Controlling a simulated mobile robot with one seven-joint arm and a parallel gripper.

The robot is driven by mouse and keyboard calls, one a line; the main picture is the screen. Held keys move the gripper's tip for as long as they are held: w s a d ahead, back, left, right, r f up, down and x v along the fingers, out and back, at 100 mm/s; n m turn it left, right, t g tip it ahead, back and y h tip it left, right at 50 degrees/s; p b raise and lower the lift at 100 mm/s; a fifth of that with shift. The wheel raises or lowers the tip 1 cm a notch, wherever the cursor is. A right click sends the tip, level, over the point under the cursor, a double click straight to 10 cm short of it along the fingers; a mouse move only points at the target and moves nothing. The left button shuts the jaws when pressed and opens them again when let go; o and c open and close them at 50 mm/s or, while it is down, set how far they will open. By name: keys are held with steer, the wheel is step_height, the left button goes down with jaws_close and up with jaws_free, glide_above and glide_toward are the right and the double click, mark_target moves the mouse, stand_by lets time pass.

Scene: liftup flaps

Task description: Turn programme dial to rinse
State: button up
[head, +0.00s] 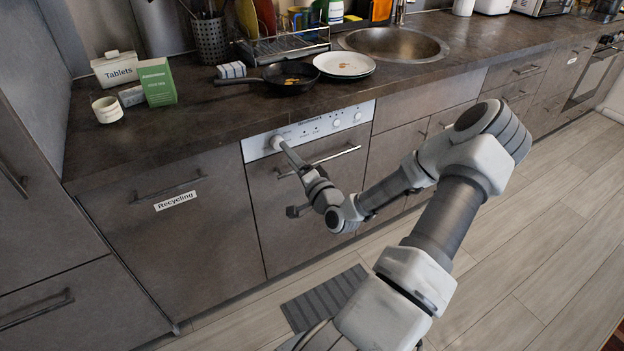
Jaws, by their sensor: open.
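The dishwasher's white control panel (310,130) runs under the worktop edge. A round white dial (276,142) sits at its left part, and two smaller knobs (347,119) are at its right. My gripper (285,149) reaches up from below right, with its fingertips at the left dial. I cannot tell whether they touch it or stand just around it. The jaws are open, though the gap between them is hard to see. The panel's printed programme marks and the dial's pointer are too small to read.
The dishwasher's bar handle (338,157) runs just below the panel, behind my gripper. A pan (285,77) and plates (344,65) stand on the worktop above. A Recycling drawer (170,200) is to the left. The floor in front is mostly clear.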

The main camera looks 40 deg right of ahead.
steer(key=p+v, duration=0.1)
steer(key=v, duration=1.2)
steer(key=shift+w, duration=0.1)
